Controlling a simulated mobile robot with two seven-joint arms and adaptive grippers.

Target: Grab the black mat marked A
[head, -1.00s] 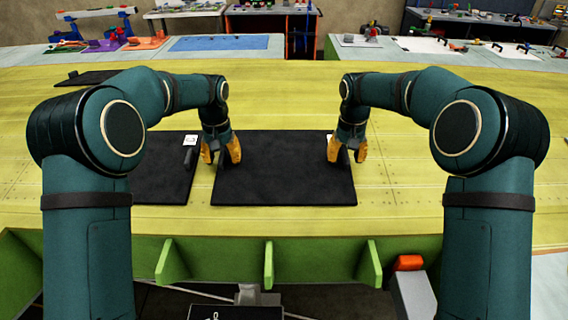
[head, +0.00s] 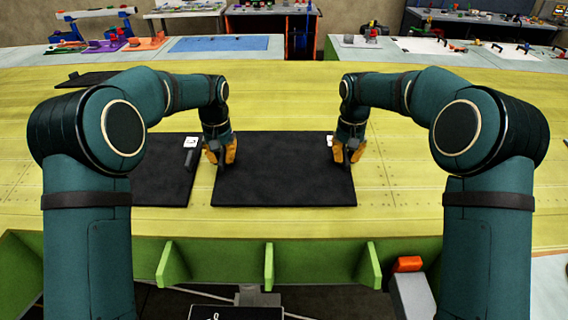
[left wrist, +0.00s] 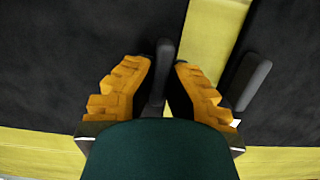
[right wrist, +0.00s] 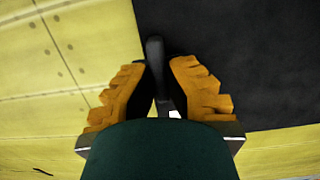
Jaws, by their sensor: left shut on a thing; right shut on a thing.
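A black mat (head: 284,172) lies flat on the yellow surface in the middle of the head view. A small white label at its far right corner is partly covered; I cannot read its letter. My left gripper (head: 221,157) is shut on a dark upright handle (left wrist: 158,78) at the mat's left edge. My right gripper (head: 347,156) is shut on a matching handle (right wrist: 155,65) at its right edge. The mat also shows in the left wrist view (left wrist: 70,60) and the right wrist view (right wrist: 245,60).
A second black mat (head: 160,182) lies close on the left, across a narrow yellow gap, with its own handle (head: 190,159) near my left gripper. Another black mat (head: 95,78) lies farther back left. The yellow surface (head: 420,180) is clear to the right.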

